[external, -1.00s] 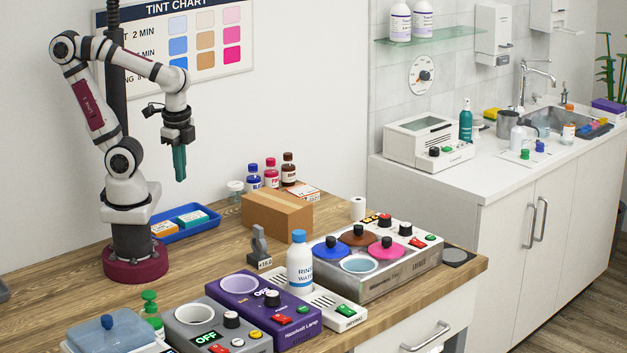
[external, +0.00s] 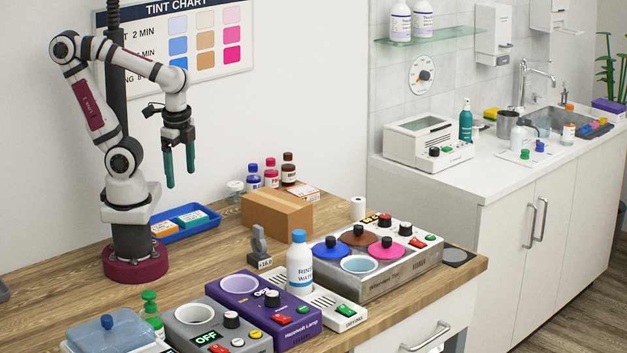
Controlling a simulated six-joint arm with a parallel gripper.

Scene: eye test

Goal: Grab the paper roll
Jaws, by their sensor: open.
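A small white roll (external: 357,208), which looks like the paper roll, stands upright on the wooden table near the back edge. It is between the cardboard box and the metal unit with coloured lids. My gripper (external: 180,177) has green fingers that point down and are spread apart with nothing between them. It hangs high above the table at the left, over the area of the blue tray, far to the left of the roll and well above it.
A cardboard box (external: 277,215) stands between my gripper's side and the roll. A metal unit (external: 390,268) with coloured lids is just in front of the roll. A white bottle (external: 299,264) stands nearer. Several small bottles (external: 271,174) stand behind the box. A blue tray (external: 187,232) lies at left.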

